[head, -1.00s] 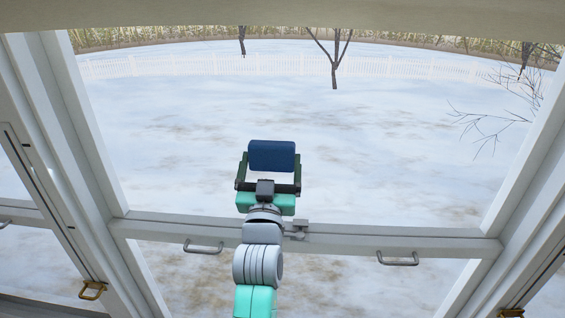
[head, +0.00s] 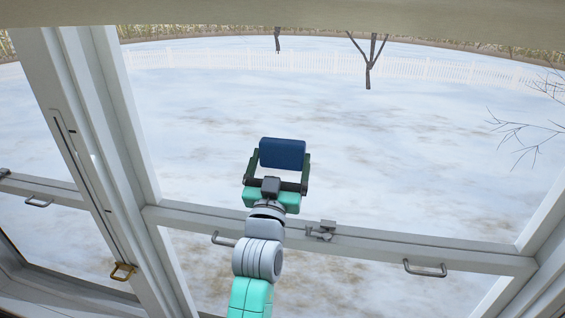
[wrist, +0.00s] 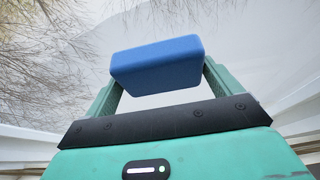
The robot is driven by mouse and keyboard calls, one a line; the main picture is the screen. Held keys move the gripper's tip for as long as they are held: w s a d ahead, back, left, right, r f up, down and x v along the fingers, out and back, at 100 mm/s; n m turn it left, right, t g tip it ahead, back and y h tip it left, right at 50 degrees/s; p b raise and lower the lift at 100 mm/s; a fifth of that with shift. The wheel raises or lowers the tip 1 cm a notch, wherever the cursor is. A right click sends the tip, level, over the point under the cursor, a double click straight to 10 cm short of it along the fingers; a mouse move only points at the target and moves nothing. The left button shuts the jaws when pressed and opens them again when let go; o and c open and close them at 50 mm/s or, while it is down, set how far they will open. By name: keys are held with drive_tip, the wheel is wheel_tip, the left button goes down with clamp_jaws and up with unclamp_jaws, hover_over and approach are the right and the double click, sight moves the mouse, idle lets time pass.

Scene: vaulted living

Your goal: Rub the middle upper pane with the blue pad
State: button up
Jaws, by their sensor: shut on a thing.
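The blue pad (head: 282,153) is held between the two fingers of my gripper (head: 279,165), which is shut on it. The pad also shows close up in the wrist view (wrist: 158,65), between the green fingers. In the head view the pad lies over the lower left part of the middle upper pane (head: 400,150), above the horizontal rail. Snow, a fence and a bare tree show through the pane. I cannot tell whether the pad touches the glass.
A white rail (head: 440,253) with a latch (head: 322,230) and metal handles (head: 425,269) runs below the upper pane. A thick white post (head: 100,130) bounds it on the left, and another frame member (head: 548,215) on the right. A brass handle (head: 123,271) sits at lower left.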

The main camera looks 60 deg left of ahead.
drive_tip(key=s+d, duration=0.1)
drive_tip(key=d, duration=0.1)
drive_tip(key=s+d+p, duration=0.1)
drive_tip(key=s+d, duration=0.1)
drive_tip(key=shift+s+d, duration=0.3)
drive_tip(key=shift+d, duration=0.05)
drive_tip(key=shift+s+d, duration=0.95)
drive_tip(key=shift+d, duration=0.25)
